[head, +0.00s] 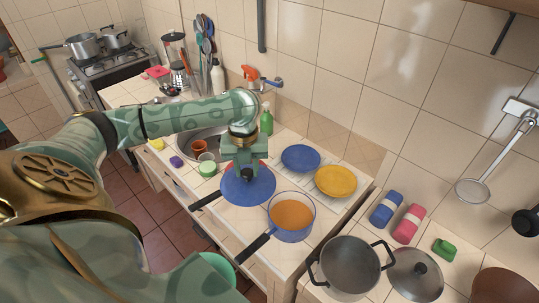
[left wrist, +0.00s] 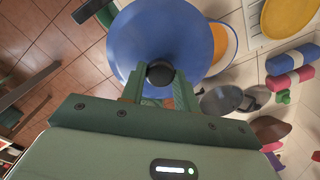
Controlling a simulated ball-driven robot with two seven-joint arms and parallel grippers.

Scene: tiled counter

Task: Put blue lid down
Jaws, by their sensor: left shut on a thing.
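The blue lid (head: 246,190) is round with a dark knob and sits below my left gripper (head: 248,174) over the counter. In the left wrist view the lid (left wrist: 150,30) covers the upper middle, and my left gripper (left wrist: 160,88) is shut on its black knob (left wrist: 160,73). A blue-rimmed pot (head: 291,233) with orange contents stands just right of the lid in the head view. A dark handle (head: 206,200) sticks out from under the lid's left side. I cannot tell whether the lid touches anything below. My right gripper is not in view.
A blue plate (head: 300,158) and a yellow plate (head: 336,181) lie on a rack behind. A sink (head: 203,142) and small cups are at the left. A large metal pot (head: 350,268) stands at the front right. The pot's dark handle (head: 254,248) points toward the front edge.

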